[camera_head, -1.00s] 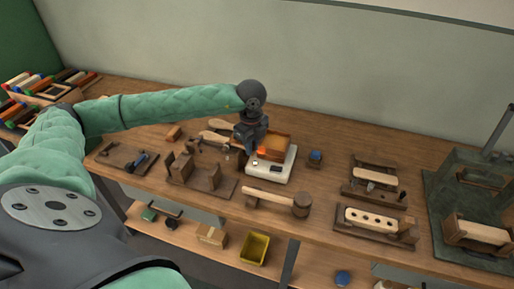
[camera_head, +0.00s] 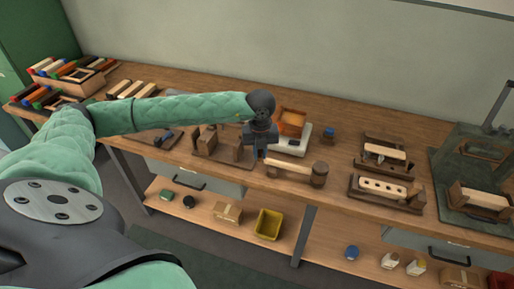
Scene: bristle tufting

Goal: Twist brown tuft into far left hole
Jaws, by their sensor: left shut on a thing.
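The pale block with a row of several dark holes (camera_head: 384,188) lies in a dark wooden holder (camera_head: 414,203) on the bench, right of centre. Its far left hole (camera_head: 364,183) looks empty. My left gripper (camera_head: 259,156) points down above the bench, well left of the block, by the handle end of the wooden mallet (camera_head: 292,170). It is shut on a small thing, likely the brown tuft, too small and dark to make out. My right gripper is out of view.
A blue-topped jar (camera_head: 328,135) stands right of the scale. Another wooden fixture (camera_head: 384,153) is behind the holed block. A dark guarded station (camera_head: 455,180) is at far right. Wooden stands (camera_head: 222,150) are left of the gripper. A yellow bin (camera_head: 268,224) is on the lower shelf.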

